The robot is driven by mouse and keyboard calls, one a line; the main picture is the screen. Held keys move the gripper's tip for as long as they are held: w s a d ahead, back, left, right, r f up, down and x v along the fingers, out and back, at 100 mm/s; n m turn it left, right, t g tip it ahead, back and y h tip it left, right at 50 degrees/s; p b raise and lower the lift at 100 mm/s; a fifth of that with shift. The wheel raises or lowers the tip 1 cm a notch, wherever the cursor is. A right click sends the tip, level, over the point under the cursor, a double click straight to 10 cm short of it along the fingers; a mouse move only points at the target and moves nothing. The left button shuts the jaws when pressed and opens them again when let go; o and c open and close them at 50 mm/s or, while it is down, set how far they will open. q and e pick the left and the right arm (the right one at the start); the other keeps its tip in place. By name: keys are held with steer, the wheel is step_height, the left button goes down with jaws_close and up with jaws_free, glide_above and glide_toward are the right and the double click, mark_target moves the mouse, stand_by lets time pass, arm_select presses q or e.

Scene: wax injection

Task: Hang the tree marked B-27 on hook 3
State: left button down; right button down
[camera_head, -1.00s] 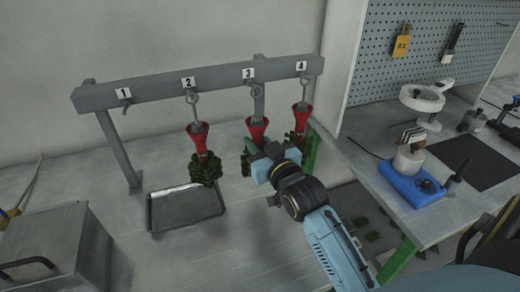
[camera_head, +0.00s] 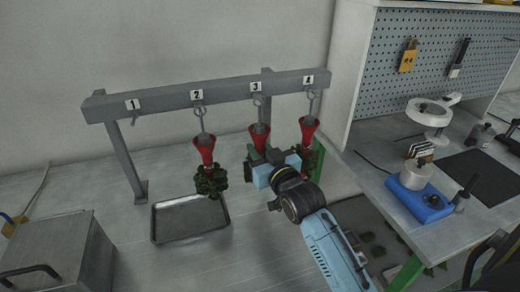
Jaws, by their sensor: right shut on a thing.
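A grey rail (camera_head: 160,97) carries hooks numbered 1 to 4. Three trees with red funnel-shaped cups and dark green clusters hang below hooks 2, 3 and 4: one at hook 2 (camera_head: 205,152), one at hook 3 (camera_head: 259,138), one at hook 4 (camera_head: 309,131). Hook 1 (camera_head: 135,118) is bare. My right gripper (camera_head: 264,168) is shut on the tree at hook 3, just below its red cup, and hides most of its cluster. That tree's top ring is at hook 3; I cannot tell whether the hook bears it. No B-27 mark is readable. My left gripper is out of view.
A metal tray (camera_head: 190,219) lies below hook 2. A grey box (camera_head: 55,262) stands at the lower left. At the right, a bench holds a blue device (camera_head: 425,204) and a dark mat (camera_head: 482,174) before a pegboard (camera_head: 436,62).

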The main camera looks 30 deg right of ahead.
stand_by(0.3)
steer(key=c, duration=1.2)
jaws_free()
steer(key=shift+o, duration=0.2)
steer(key=shift+s, duration=0.1)
steer(key=s+a, duration=0.1)
steer(key=s, duration=1.2)
